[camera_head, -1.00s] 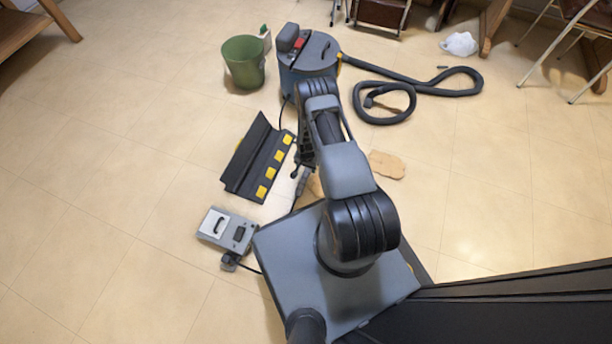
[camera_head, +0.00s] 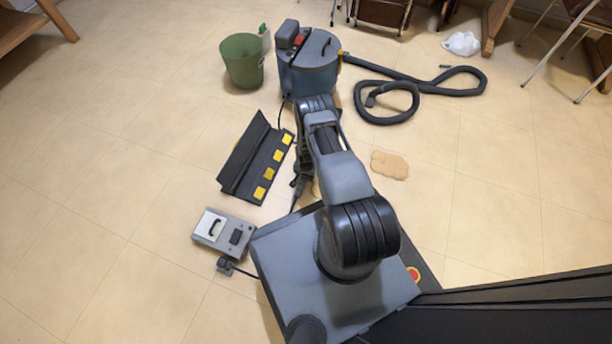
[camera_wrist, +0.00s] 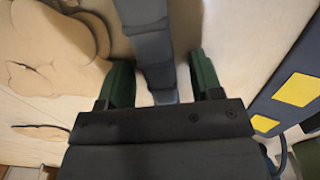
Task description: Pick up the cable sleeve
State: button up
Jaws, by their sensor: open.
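A grey, segmented strip, which looks like the cable sleeve (camera_wrist: 152,45), runs from the top of the wrist view down between my fingers. My gripper (camera_wrist: 162,82) is open, with one green-padded finger on each side of the strip. Pale floor shows between the strip and each finger, so it is not clamped. The strip's lower end is hidden behind the gripper body. In the head view, my gripper (camera_head: 301,182) is low near the floor, right of the black panel, and my arm hides most of the sleeve there.
A black folded panel with yellow squares (camera_head: 240,165) lies close on the left. A grey device (camera_head: 222,230) sits nearer. A tan flat piece (camera_head: 390,165) lies right. A vacuum (camera_head: 310,65), its hose (camera_head: 420,88) and a green bin (camera_head: 243,62) stand behind. Floor at left is clear.

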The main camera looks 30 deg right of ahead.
jog(key=shift+r, duration=0.1)
jog(key=c, duration=1)
jog(key=shift+c, duration=0.2)
